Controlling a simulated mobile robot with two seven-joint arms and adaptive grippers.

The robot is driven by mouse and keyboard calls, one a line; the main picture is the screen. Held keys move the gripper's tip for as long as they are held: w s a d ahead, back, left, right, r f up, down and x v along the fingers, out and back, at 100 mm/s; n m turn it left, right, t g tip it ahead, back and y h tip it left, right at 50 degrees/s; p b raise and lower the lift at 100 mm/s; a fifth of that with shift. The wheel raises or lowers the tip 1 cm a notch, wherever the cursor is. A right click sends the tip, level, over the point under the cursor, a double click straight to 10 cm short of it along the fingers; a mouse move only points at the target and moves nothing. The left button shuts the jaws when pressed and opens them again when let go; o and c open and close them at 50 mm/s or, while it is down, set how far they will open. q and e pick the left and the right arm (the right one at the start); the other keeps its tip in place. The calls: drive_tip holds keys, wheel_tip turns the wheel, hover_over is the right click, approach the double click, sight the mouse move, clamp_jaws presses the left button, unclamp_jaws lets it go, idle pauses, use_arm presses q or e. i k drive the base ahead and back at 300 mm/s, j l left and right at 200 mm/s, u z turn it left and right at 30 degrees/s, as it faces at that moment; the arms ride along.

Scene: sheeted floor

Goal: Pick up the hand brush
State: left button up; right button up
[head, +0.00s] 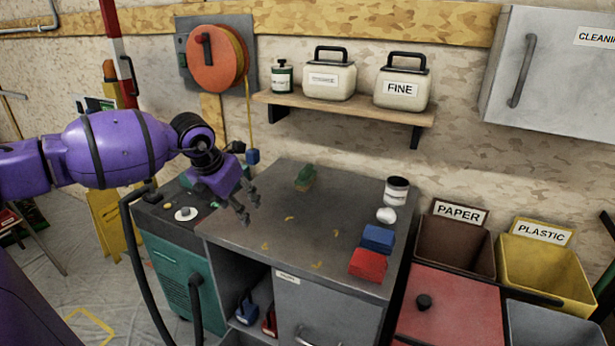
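A small green and brown object (305,178), which looks like the hand brush, lies at the back of the grey worktop (300,225). My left gripper (249,210) is over the worktop's left edge, to the left of and nearer than the brush. Its two dark fingers are spread apart with nothing between them. It does not touch the brush. My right gripper is not in view.
A white tin (396,190), a white ball-like item (386,215), a blue block (378,239) and a red block (367,265) line the worktop's right side. A shelf (345,112) with containers hangs behind. Yellowish scraps (289,218) dot the otherwise clear middle.

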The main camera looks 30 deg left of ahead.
sight(306, 176)
drive_tip(key=i, duration=0.95)
